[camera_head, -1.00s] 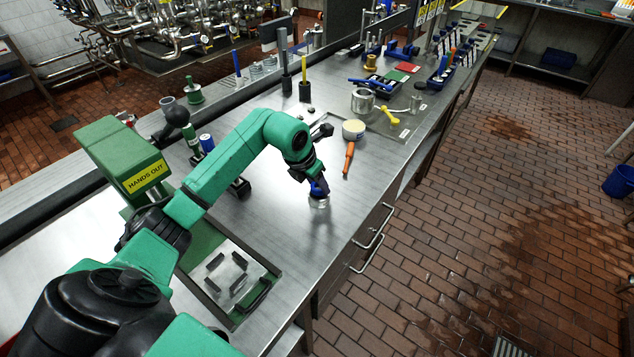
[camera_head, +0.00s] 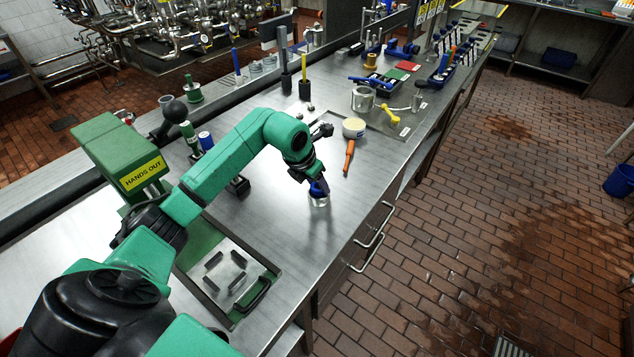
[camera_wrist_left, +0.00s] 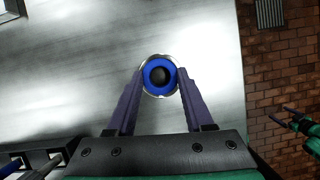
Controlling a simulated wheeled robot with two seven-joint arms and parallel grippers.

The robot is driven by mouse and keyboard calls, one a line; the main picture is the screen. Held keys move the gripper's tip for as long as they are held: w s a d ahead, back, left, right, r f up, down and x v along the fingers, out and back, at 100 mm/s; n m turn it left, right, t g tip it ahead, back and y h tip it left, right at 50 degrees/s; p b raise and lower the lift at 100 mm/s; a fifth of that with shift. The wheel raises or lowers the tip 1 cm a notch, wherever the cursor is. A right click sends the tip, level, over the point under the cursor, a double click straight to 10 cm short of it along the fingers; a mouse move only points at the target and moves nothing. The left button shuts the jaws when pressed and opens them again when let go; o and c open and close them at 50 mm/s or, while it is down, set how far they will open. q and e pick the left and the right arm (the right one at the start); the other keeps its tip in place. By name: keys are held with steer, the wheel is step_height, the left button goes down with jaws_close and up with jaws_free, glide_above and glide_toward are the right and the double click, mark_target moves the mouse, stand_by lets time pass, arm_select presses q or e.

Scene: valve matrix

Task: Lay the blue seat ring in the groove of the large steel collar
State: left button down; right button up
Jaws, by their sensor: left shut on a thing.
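My left gripper (camera_head: 318,182) is low over the steel bench and points down. In the left wrist view its two fingers (camera_wrist_left: 160,78) stand on either side of the blue seat ring (camera_wrist_left: 148,80) and are shut on it. The ring is also a small blue patch under the gripper in the head view (camera_head: 317,189). A bright steel collar (camera_head: 320,202) stands on the bench directly below. In the left wrist view its rim shows around the ring's edge. I cannot tell whether the ring touches the collar or is in its groove.
A round pale-topped piece (camera_head: 354,127) and an orange-handled tool (camera_head: 349,155) lie beyond the gripper. A steel cylinder (camera_head: 362,99) stands farther back. The green "HANDS OUT" machine (camera_head: 130,160) is at the left. The bench around the collar is clear.

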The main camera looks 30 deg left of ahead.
arm_select(q)
steer(key=shift+f, duration=0.15)
steer(key=shift+c, duration=1)
jaws_free()
steer(key=shift+s+a+r+b, duration=0.1)
steer(key=shift+r+b, duration=0.25)
steer(key=b+v, duration=0.1)
steer(key=v, duration=0.5)
steer(key=shift+s+r+b, duration=0.2)
steer(key=shift+r+b, duration=0.15)
